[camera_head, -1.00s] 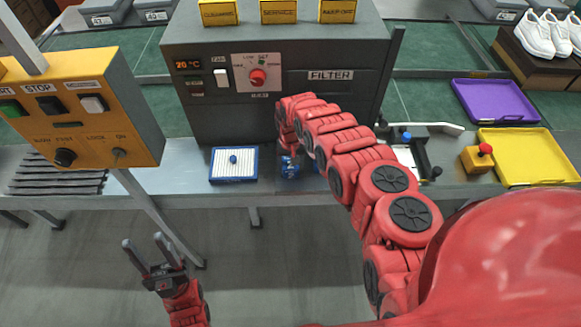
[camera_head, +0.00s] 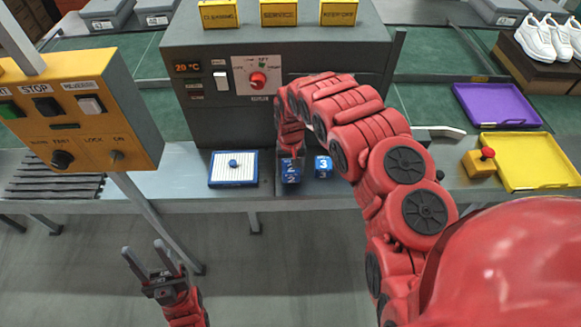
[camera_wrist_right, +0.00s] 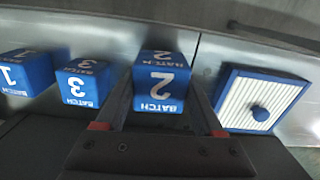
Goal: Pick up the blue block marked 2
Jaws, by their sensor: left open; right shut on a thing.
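The blue block marked 2 (camera_head: 291,171) is at my right gripper (camera_head: 290,155), below the wrist in the head view. In the right wrist view the block (camera_wrist_right: 160,84) sits between the two fingers, which are shut on it. It looks nearer to the wrist camera than the block marked 3, but I cannot tell for sure whether it is clear of the bench. My left gripper (camera_head: 144,247) is open and empty, low at the left, in front of the bench.
The blue block marked 3 (camera_head: 323,167) stands to the right; the block marked 1 (camera_wrist_right: 27,73) shows in the wrist view. A white ribbed blue-rimmed pad with a knob (camera_head: 233,180) lies left. The grey filter machine (camera_head: 220,115) stands behind. A yellow tray (camera_head: 525,183) lies far right.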

